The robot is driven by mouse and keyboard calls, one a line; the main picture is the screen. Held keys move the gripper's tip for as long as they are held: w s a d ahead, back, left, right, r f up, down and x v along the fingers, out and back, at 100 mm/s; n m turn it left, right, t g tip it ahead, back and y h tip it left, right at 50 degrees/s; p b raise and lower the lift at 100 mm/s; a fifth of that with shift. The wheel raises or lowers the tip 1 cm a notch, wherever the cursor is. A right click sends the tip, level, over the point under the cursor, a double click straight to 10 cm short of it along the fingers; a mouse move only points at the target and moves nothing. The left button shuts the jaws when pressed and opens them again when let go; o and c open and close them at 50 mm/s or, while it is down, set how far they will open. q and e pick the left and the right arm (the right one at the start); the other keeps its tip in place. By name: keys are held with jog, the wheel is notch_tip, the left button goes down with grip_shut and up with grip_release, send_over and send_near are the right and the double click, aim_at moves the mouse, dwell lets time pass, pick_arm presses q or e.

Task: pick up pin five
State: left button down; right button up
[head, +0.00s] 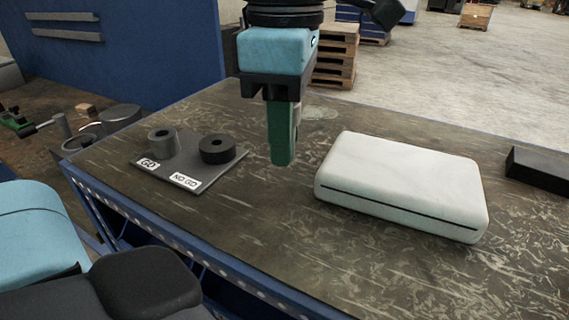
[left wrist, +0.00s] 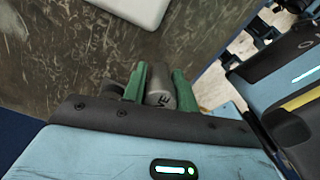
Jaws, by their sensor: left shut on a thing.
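My left gripper (head: 283,155) points down above the bench, between the gauge plate and the white case. In the left wrist view its green fingers (left wrist: 158,75) are shut on a grey cylindrical pin (left wrist: 160,96). Dark letters ending in "VE" show on the pin, which fits pin five. In the head view the fingers hide the pin. The gauge plate (head: 206,173) carries a grey ring (head: 162,143) by the GO label and a black ring (head: 217,149) by the NO GO label. My right gripper is not clearly in view.
A white case (head: 400,180) with a dark slit lies right of my left gripper. A black block (head: 540,170) sits at the bench's right side. The bench (head: 260,235) is bare in front. A blue panel (head: 125,55) stands behind at left, and wooden pallets (head: 336,60) stand on the floor.

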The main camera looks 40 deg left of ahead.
pick_arm(q)
notch_tip(320, 180, up, 21)
jog(key=p, duration=0.3)
jog(key=shift+f+p, duration=0.15)
jog(key=shift+p, duration=0.25)
